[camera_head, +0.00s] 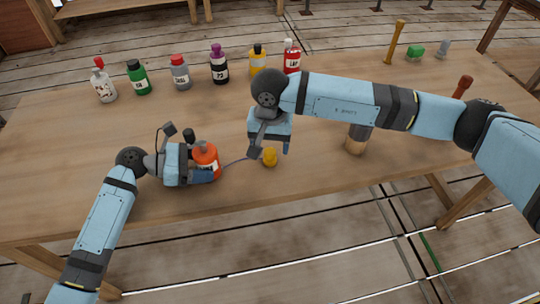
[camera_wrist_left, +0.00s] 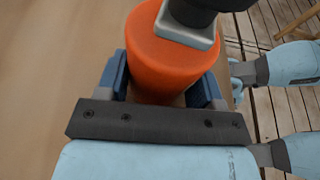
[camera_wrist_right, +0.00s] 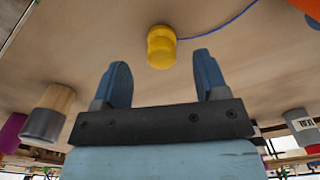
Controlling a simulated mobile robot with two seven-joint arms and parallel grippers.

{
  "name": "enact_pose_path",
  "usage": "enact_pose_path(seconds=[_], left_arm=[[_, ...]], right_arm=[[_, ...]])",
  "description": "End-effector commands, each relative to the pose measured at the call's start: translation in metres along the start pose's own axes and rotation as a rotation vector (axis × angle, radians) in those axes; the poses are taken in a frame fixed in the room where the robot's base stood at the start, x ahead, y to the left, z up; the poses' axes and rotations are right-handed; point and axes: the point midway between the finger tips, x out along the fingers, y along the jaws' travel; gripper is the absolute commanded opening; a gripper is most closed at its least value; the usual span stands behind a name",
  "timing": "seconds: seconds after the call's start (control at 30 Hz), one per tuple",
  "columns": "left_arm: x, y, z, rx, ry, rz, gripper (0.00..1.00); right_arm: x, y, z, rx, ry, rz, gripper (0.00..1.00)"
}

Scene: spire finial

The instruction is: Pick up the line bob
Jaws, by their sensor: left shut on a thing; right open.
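The line bob is a small yellow piece (camera_head: 270,157) lying on the table, with a thin blue cord running left from it toward an orange bottle (camera_head: 207,153). My left gripper (camera_wrist_left: 160,85) is shut around the orange bottle, which stands near the table's front edge. My right gripper (camera_head: 270,149) is open just above the bob. In the right wrist view, the bob (camera_wrist_right: 161,46) shows between and beyond the two fingertips (camera_wrist_right: 161,63), not gripped. The cord's far end is hidden by the left gripper and bottle.
Several labelled bottles (camera_head: 219,66) stand along the back of the wooden table (camera_head: 90,150). A wood-and-grey cylinder (camera_head: 357,138) stands right of the bob, under my right arm.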

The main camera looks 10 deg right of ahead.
Motion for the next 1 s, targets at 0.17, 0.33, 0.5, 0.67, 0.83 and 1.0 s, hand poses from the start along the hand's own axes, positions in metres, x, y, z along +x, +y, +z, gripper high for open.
enact_pose_path(seconds=[0.17,0.33,0.5,0.67,0.83,1.0], left_arm=[[0.000,0.000,0.000,0.000,-0.001,0.000,0.48],[0.000,0.000,0.000,0.000,-0.001,0.000,0.48],[0.000,0.000,0.000,0.000,0.000,0.000,0.48],[0.000,0.000,0.000,0.000,0.000,0.000,0.48],[0.000,0.000,0.000,0.000,0.000,0.000,0.48],[0.000,0.000,0.000,0.000,0.000,0.000,0.48]], right_arm=[[0.018,-0.001,-0.003,0.000,-0.002,0.000,0.67],[0.044,-0.001,-0.006,0.001,-0.003,0.000,0.67],[0.051,-0.001,-0.006,0.000,0.001,-0.001,0.67],[0.051,-0.001,-0.006,0.000,0.001,-0.001,0.58],[0.050,-0.001,-0.006,0.000,0.000,-0.001,0.19],[0.050,-0.001,-0.006,0.000,0.000,-0.001,0.13]])
